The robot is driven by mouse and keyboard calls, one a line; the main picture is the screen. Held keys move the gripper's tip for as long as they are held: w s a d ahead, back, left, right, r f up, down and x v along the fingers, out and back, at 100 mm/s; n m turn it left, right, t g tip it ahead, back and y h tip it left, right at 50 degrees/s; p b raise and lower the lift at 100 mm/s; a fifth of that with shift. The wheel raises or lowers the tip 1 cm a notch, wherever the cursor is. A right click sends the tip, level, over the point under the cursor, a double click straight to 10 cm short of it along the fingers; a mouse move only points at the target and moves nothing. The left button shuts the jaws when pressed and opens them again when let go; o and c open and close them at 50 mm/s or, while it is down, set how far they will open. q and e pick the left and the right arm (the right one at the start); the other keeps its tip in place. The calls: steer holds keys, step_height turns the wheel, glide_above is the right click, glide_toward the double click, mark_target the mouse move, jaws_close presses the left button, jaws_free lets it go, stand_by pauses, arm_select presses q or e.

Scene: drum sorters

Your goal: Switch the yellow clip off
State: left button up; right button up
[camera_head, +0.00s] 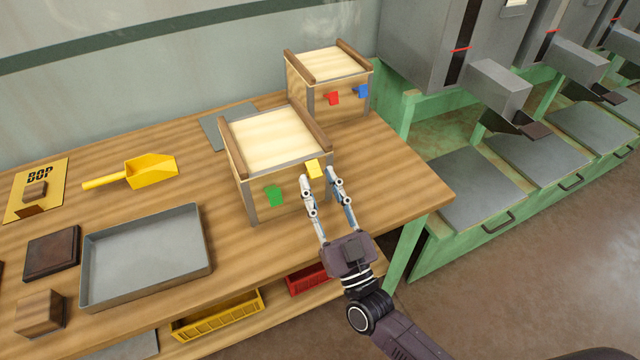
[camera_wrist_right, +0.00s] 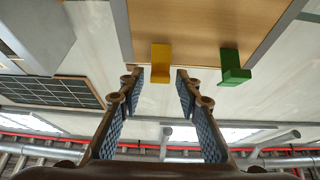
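The yellow clip (camera_head: 314,169) is on the front face of the nearer wooden box (camera_head: 290,196), near its right end. A green clip (camera_head: 274,196) is on the same face to its left. My right gripper (camera_head: 318,175) is in front of that face, its fingers apart and pointing at the yellow clip. In the right wrist view the yellow clip (camera_wrist_right: 161,63) shows between and just beyond the open fingertips (camera_wrist_right: 158,75). The green clip (camera_wrist_right: 234,68) is off to the right there. I cannot tell whether the fingers touch the clip. My left gripper is not in view.
A second box (camera_head: 340,100) with a red clip (camera_head: 332,98) and a blue clip (camera_head: 361,91) stands behind. A yellow scoop (camera_head: 150,171), a grey tray (camera_head: 146,262) and dark blocks lie left on the table. Green-framed machines (camera_head: 470,180) stand at the right.

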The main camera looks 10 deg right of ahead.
steer(key=v, duration=1.2)
